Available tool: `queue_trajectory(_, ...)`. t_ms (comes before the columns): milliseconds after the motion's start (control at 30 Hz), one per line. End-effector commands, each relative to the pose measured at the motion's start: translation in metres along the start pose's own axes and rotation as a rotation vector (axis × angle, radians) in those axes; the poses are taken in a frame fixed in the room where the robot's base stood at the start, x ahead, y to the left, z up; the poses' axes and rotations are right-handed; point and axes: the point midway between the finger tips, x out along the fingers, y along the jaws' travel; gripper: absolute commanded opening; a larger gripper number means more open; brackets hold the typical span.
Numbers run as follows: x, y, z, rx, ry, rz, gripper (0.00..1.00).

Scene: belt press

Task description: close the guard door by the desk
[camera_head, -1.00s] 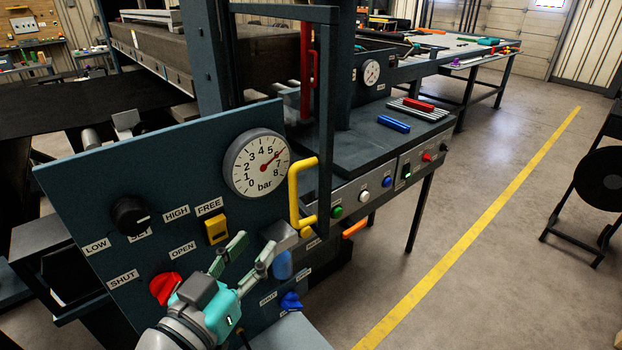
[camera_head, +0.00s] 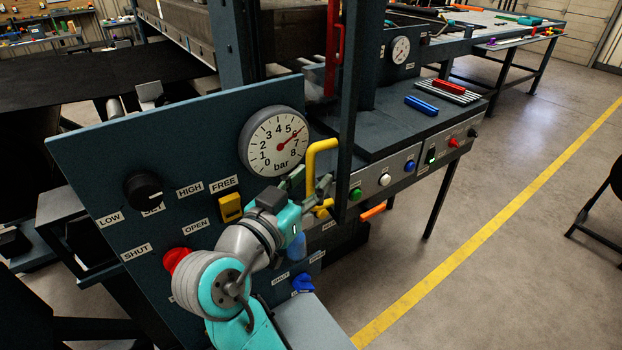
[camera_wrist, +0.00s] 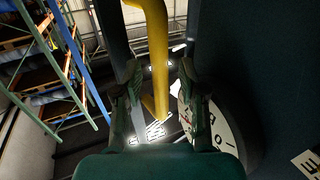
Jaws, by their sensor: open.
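A dark guard door frame (camera_head: 349,110) stands upright beside the gauge panel, with a yellow bar handle (camera_head: 312,155) on its near side. My gripper (camera_head: 307,187) is open at the lower part of this handle. In the wrist view the yellow handle (camera_wrist: 158,50) runs between the two open fingers of my gripper (camera_wrist: 160,100). I cannot tell whether either finger touches it. A red handle (camera_head: 335,45) shows farther back behind the frame. How far the door stands open is hard to tell.
The slanted panel (camera_head: 120,165) with a pressure gauge (camera_head: 274,142), a black knob (camera_head: 143,190) and a red knob (camera_head: 175,260) is close to my arm. Behind the frame is a desk (camera_head: 400,125) with buttons and red and blue blocks.

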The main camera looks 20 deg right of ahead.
Motion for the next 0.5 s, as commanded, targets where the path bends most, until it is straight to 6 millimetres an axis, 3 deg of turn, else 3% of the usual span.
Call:
queue_trajectory(367,0.0064,-0.0002,0.0000,0.000,0.000,-0.001,0.41)
queue_trajectory(500,0.0063,-0.0002,-0.0001,0.000,0.000,-0.001,0.11)
